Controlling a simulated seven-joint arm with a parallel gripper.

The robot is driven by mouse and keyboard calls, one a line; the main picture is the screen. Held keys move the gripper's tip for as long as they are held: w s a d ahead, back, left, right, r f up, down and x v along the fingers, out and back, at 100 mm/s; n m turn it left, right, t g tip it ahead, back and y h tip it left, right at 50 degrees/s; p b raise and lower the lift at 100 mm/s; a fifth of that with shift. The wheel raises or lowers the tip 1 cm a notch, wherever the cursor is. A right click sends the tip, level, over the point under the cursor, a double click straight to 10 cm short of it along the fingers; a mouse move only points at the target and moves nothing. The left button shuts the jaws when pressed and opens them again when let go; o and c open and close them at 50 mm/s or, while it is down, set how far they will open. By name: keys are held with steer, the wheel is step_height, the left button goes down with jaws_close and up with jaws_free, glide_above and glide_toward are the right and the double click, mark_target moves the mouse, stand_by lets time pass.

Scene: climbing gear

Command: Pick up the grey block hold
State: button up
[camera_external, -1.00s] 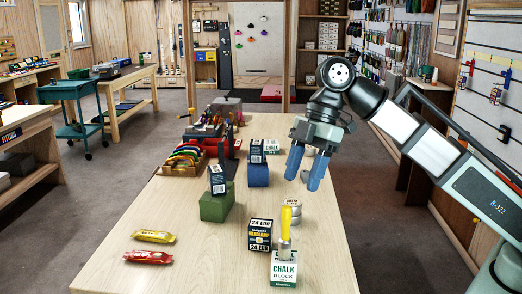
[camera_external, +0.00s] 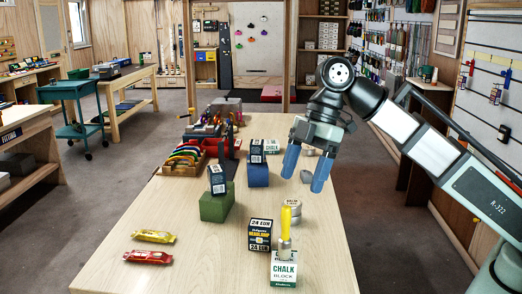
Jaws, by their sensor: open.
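A small grey lump, which looks like the grey block hold (camera_external: 306,177), lies on the wooden table near its right edge. My gripper (camera_external: 304,184) has two blue fingers spread apart, pointing down. In the picture the lump shows between the two fingers. Nothing is visibly held. I cannot tell from this view whether the fingers are around the lump or in front of or behind it, nor how high they are.
Tins (camera_external: 293,212) stand just in front of the gripper. A chalk block box (camera_external: 284,270) carries a yellow-handled tool (camera_external: 286,222), beside a headlamp box (camera_external: 260,234). Blue (camera_external: 258,176) and green blocks (camera_external: 217,206) carry boxes. The table's left front is mostly clear, with two wrapped bars (camera_external: 153,236).

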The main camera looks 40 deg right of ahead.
steer(key=shift+o, duration=1)
steer(key=w+d+f+m+t, duration=0.1)
steer(key=w+d+f+m, duration=0.2)
steer(key=w+d, duration=0.75)
steer(key=w+d+f+m+h, duration=0.1)
steer(key=w+d+f+m, duration=0.3)
steer(key=d, duration=1.2)
steer(key=w+d+f+m+t, duration=0.1)
steer(key=w+d+f+m, duration=0.1)
steer(key=w+d, duration=0.95)
steer(key=n, duration=0.2)
glide_above(308, 172)
steer(key=s+d, duration=0.1)
steer(key=s, duration=0.1)
steer(key=f, duration=0.8)
steer(key=shift+s+d, duration=0.1)
steer(key=shift+d, duration=0.1)
steer(key=shift+t, duration=0.3)
steer(key=shift+w+x, duration=0.2)
steer(key=shift+x, duration=2.5)
steer(key=shift+c, duration=0.4)
